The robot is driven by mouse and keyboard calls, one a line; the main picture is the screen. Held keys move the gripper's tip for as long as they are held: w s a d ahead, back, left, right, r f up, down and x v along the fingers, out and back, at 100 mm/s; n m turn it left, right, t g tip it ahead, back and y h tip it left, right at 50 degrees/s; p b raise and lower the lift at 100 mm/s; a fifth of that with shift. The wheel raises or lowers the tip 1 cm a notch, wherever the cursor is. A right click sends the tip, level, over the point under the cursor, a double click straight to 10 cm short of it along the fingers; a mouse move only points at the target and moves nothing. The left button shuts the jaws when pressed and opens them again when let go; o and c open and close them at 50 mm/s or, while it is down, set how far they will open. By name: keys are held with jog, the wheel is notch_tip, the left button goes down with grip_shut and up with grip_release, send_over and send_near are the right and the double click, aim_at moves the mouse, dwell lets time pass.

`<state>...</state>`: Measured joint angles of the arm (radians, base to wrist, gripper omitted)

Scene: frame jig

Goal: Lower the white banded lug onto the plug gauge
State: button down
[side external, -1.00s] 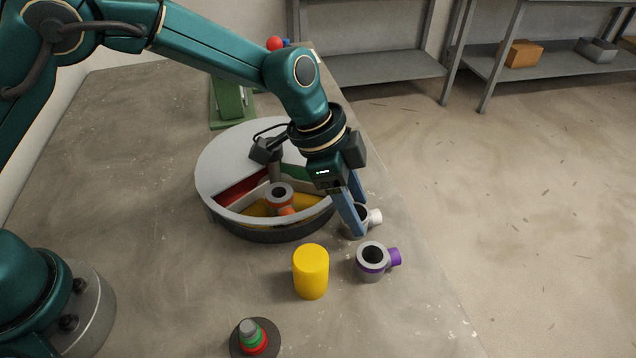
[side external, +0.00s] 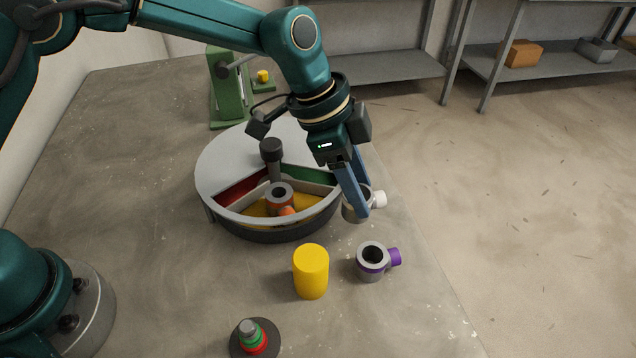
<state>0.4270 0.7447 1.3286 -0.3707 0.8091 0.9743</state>
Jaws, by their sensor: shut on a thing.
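The white banded lug (side external: 378,199) is a grey ring with a white stub pointing right. My gripper (side external: 361,208), with blue fingers, is shut on it at the right of the round tray, and the fingers hide part of the ring. The lug looks a little above the table. The plug gauge (side external: 251,332) stands at the front left on a dark round base, a stepped peg with red and green bands and a grey top. Nothing is on its peg.
A purple-banded lug (side external: 371,268) and a yellow cylinder (side external: 311,272) stand between my gripper and the plug gauge. The round divided tray (side external: 216,170) holds an orange-banded lug (side external: 280,195). A green press-like fixture (side external: 228,92) stands behind. The table's right edge is close.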

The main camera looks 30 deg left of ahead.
notch_tip(320, 180, up, 5)
jog(key=shift+n+t, duration=0.4)
jog(key=shift+n, duration=0.4)
jog(key=s, duration=0.4)
jog(key=s+a, duration=0.1)
jog(key=s, duration=0.3)
jog(key=s+r, duration=0.1)
jog(key=s, duration=0.3)
jog(key=shift+a, duration=0.15)
jog(key=s+a+r+m, duration=0.1)
jog(key=s+a+r, duration=0.1)
jog(key=s, duration=0.7)
jog(key=shift+m+g, duration=0.3)
jog(key=shift+g, duration=0.1)
jog(key=shift+s+d+f, duration=0.15)
jog(key=shift+d+f, duration=0.05)
jog(key=shift+f, duration=1)
jog(key=shift+s+d+f, duration=0.1)
jog(key=shift+d+f, duration=0.05)
jog(key=shift+f, duration=1.05)
jog(key=shift+f, duration=0.15)
jog(key=shift+f, duration=0.35)
jog(key=shift+f, duration=0.15)
